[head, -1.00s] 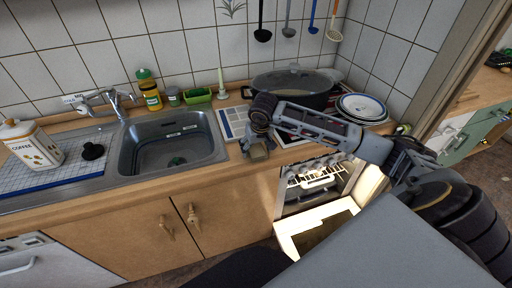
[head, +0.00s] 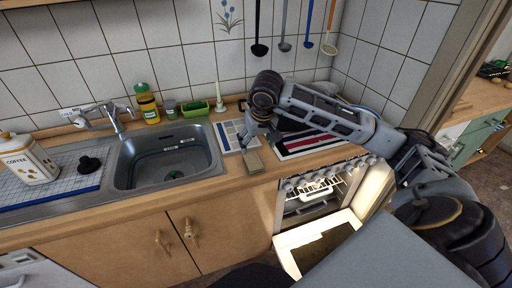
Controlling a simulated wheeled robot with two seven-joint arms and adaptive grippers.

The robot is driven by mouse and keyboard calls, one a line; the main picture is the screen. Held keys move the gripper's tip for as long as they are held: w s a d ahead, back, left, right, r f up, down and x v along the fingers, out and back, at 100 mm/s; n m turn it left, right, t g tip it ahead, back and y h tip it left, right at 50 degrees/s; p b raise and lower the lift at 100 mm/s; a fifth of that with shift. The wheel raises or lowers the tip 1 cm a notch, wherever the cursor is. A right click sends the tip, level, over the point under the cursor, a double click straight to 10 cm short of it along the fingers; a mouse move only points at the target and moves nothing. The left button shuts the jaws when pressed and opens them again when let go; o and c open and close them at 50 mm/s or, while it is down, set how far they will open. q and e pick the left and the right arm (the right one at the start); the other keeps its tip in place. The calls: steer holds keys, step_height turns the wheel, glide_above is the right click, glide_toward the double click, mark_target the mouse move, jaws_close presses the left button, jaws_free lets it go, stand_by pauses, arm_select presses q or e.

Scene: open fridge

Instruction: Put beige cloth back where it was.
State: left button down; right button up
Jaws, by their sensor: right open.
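My right gripper (head: 249,143) points down over the front part of the counter, right of the sink. It is open. A small flat beige piece, which looks like the beige cloth (head: 253,163), shows just below its fingers near the counter's front edge. I cannot tell whether the fingers touch it. My left gripper is not in view.
The sink (head: 168,160) lies left of the gripper, and a printed sheet (head: 228,136) lies behind it. The stove top (head: 306,143) is to the right, mostly behind my arm. The oven door (head: 318,248) hangs open below, with a lit interior.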

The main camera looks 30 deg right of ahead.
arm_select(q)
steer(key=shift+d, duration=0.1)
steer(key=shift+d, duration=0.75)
